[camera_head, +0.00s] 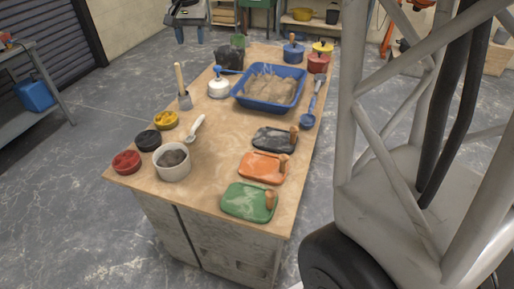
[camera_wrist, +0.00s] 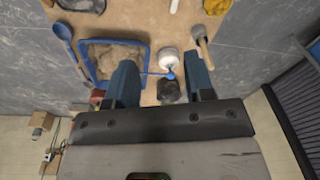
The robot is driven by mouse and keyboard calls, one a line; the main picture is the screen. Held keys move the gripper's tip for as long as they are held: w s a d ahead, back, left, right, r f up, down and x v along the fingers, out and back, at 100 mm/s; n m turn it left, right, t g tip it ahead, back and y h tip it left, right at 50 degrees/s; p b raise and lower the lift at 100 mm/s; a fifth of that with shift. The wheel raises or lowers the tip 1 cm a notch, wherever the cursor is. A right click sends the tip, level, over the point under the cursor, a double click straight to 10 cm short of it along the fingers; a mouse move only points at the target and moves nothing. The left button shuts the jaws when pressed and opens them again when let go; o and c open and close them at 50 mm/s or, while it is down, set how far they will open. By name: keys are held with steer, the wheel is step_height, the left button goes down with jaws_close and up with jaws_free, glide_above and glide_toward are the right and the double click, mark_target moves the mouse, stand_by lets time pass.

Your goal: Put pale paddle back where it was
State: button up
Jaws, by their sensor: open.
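The pale paddle (camera_head: 196,129) lies tilted across the wooden bench just right of a white tub of dark mortar (camera_head: 172,162); I cannot tell whether they touch. In the wrist view a small pale piece at the top edge (camera_wrist: 174,5) may be its end. My gripper (camera_wrist: 160,88) is open, with its two blue fingers apart and nothing held between them. It is above the bench's far end, with a dark tub (camera_wrist: 168,91) and a blue-handled tool (camera_wrist: 156,74) showing between the fingers. I cannot make out the gripper in the head view.
A blue tray of sand (camera_head: 240,99), a white pot (camera_head: 219,89), a wooden-handled tool (camera_head: 184,99) and a blue paddle (camera_head: 308,120) crowd the bench. Red (camera_head: 127,162), black (camera_head: 148,140) and yellow (camera_head: 166,120) bowls stand left. Green (camera_head: 240,203), orange (camera_head: 258,172) and black (camera_head: 268,139) boards lie right.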

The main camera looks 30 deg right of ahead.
steer(key=s+f+n, duration=0.2)
steer(key=s+f, duration=0.3)
steer(key=s, duration=1.5)
steer(key=s+f+n+t, duration=0.1)
steer(key=s+f, duration=0.4)
steer(key=s, duration=1.5)
steer(key=shift+s+d+n, duration=0.25)
steer(key=shift+d+n, duration=0.05)
steer(key=shift+n, duration=0.6)
